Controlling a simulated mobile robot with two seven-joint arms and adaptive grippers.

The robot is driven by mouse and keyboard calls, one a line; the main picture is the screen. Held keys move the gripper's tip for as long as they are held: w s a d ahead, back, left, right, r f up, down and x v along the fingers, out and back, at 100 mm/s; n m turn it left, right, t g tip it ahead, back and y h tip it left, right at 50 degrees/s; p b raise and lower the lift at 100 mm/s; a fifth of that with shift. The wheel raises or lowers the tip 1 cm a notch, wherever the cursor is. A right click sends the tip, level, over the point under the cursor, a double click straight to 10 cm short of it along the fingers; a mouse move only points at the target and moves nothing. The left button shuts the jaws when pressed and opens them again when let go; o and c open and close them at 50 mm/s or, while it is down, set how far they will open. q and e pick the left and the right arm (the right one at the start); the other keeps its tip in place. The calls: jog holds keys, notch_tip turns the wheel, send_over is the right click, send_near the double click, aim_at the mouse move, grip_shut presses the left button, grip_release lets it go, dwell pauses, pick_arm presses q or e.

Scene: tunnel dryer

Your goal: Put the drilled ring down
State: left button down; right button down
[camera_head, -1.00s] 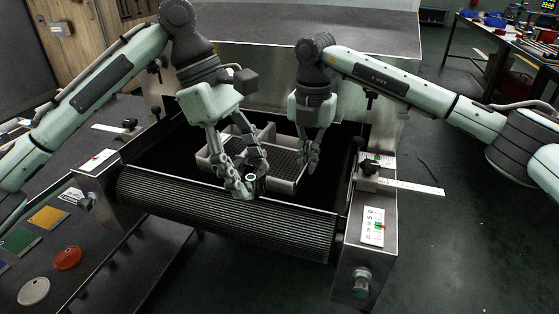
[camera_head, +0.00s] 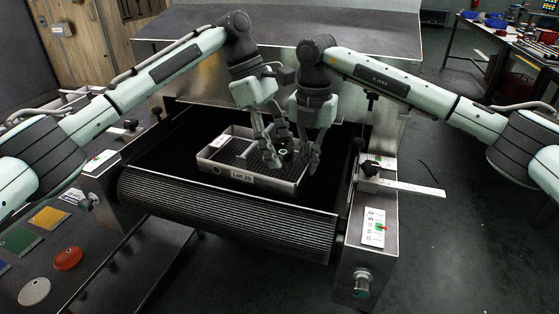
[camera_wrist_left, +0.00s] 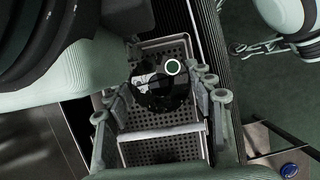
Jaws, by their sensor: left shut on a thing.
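My left gripper (camera_head: 277,155) is shut on the drilled ring (camera_head: 283,151), a dark piece with a pale-rimmed round mark. It holds the ring over the right part of the grey tray (camera_head: 205,165), which bears a "Lot 20" label. In the left wrist view the black ring (camera_wrist_left: 160,95) sits between the fingers, above the tray's perforated floor; I cannot tell whether it touches the floor. My right gripper (camera_head: 309,160) hangs at the tray's right side, close to the left one; its opening is unclear.
The tray lies on the dark belt, behind the ribbed front roller (camera_head: 230,215). A metal side rail with a knob (camera_head: 362,283) stands at the right. A steel hood (camera_head: 290,65) rises behind. Coloured plates and discs (camera_head: 67,258) lie on the left table.

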pick_arm(q)
notch_tip(320, 180, down, 3)
jog(key=shift+f, duration=0.15)
jog(key=shift+w+d+f, duration=0.15)
jog(key=shift+f, duration=0.15)
jog(key=shift+f, duration=0.1)
jog(key=c, duration=0.6)
grip_release()
jog(key=shift+f, duration=0.15)
jog(key=v, duration=1.2)
jog(key=shift+r, duration=0.25)
